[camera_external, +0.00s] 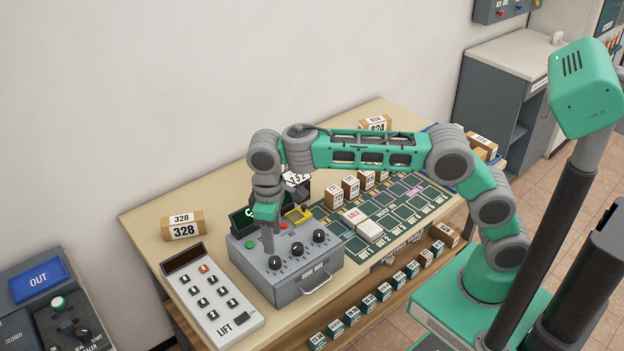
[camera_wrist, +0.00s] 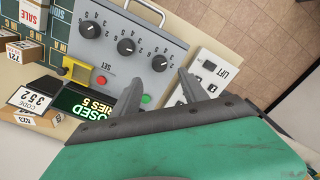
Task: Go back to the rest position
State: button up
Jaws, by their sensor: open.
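My gripper (camera_external: 267,236) points down over the grey control box (camera_external: 300,290), which stands on the wooden table (camera_external: 150,215). The green button (camera_wrist: 147,99) is close to the fingertips in that view. Whether the fingers touch the box cannot be told. The box has three black dials (camera_wrist: 127,46), a red button (camera_wrist: 103,81) and a front handle (camera_external: 317,283).
A LIFT keypad (camera_external: 215,295) stands left of the box, with a parcel marked 328 (camera_external: 183,226) behind it. A green grid mat (camera_external: 400,207) with several parcels lies right, under my arm.

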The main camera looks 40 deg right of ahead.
jog(key=d+r+m+t, duration=0.1)
jog(key=d+r+m, duration=0.1)
jog(key=d, duration=1.1)
jog(key=d+r+m+t, duration=0.1)
jog(key=d+r+m, duration=0.1)
jog(key=d, duration=1.1)
jog(key=s+d+f+m+t, duration=0.1)
jog(key=s+d+f+m, duration=0.2)
jog(key=s+d+f, duration=0.4)
jog(key=s+d, duration=0.4)
jog(key=d, duration=0.3)
jog(key=shift+d+m+t, duration=0.2)
jog(key=shift+m+t, duration=0.1)
jog(key=shift+m, duration=0.1)
jog(key=shift+f, duration=0.1)
